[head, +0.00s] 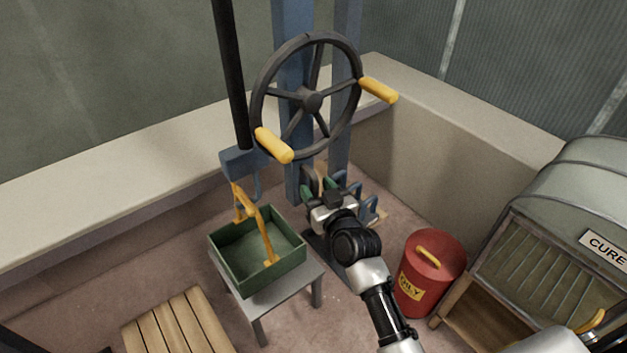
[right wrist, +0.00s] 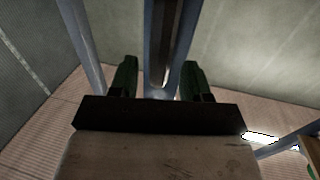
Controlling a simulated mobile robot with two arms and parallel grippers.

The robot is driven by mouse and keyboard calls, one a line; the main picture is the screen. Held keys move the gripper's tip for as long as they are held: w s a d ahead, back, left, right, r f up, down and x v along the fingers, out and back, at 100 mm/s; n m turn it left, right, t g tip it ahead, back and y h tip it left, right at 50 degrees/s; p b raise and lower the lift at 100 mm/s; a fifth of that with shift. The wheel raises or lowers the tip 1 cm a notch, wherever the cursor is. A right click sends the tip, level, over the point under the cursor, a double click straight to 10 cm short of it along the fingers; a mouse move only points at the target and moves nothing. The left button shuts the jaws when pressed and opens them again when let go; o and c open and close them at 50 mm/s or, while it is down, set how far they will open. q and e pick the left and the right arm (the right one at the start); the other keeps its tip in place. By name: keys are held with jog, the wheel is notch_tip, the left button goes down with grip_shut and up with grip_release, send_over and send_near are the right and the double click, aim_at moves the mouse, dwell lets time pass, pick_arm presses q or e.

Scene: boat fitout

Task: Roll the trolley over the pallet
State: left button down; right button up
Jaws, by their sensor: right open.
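A dark handwheel (head: 311,99) with two yellow handles stands in front of a blue post (head: 291,50). A black pole (head: 229,75) ends in a blue block (head: 245,163) with a hook, left of the wheel. I cannot make out which part is the trolley. The slatted wooden pallet (head: 178,330) lies at the lower left. My right gripper (head: 319,188) is below the wheel, near the post's foot. Its green fingers stand apart and empty in the right wrist view (right wrist: 157,80). My left gripper is out of view.
A green crate (head: 226,262) with a yellow bail sits on a grey stand (head: 310,278), below the hook; I cannot tell if they touch. A red bin (head: 441,263) and a "CURE" cabinet (head: 560,200) are right. A low beige wall (head: 130,150) runs behind.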

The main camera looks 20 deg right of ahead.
jog(key=shift+w+a, duration=0.1)
jog(key=shift+w, duration=0.85)
grip_shut()
